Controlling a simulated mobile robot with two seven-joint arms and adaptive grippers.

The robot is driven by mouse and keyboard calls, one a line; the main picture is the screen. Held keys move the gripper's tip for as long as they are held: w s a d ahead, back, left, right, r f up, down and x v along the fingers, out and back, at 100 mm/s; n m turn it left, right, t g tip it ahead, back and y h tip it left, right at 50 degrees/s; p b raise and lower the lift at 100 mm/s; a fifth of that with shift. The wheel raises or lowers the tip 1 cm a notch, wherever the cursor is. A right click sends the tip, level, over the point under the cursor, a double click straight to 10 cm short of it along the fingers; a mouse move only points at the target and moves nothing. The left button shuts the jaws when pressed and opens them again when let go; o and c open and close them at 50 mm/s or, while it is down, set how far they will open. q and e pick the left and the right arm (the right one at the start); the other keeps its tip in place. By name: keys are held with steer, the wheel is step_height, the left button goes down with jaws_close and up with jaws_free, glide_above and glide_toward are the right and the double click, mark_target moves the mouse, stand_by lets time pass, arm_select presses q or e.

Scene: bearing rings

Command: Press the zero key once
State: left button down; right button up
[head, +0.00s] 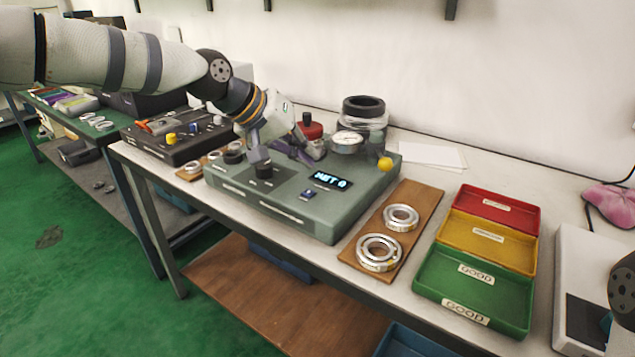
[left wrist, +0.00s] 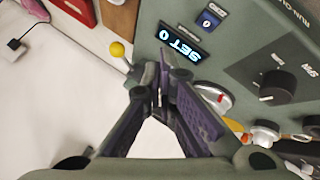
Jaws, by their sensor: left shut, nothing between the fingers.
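The zero key is a small blue key (head: 308,194) on the top of the grey-green gauge box (head: 335,222), beside a lit display (head: 331,180). In the left wrist view the blue key (left wrist: 208,20) sits just beyond the display (left wrist: 183,45), which reads "SET 0". My left gripper (head: 312,150) is shut and empty, over the back part of the box, behind the display. In the left wrist view its fingertips (left wrist: 168,72) are close together, short of the display and apart from the key. My right gripper is not in view.
A yellow ball knob (head: 385,164) and a dial gauge (head: 348,142) stand at the box's back. A black knob (head: 264,170) is on its left. A wooden board (head: 419,220) with two bearing rings and red, yellow and green trays (head: 474,300) lie right.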

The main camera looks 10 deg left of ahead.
mark_target(305, 191)
arm_select(q)
steer(key=w+r, duration=0.1)
steer(key=w+a+r, duration=0.1)
steer(key=r, duration=0.1)
steer(key=shift+t, duration=0.3)
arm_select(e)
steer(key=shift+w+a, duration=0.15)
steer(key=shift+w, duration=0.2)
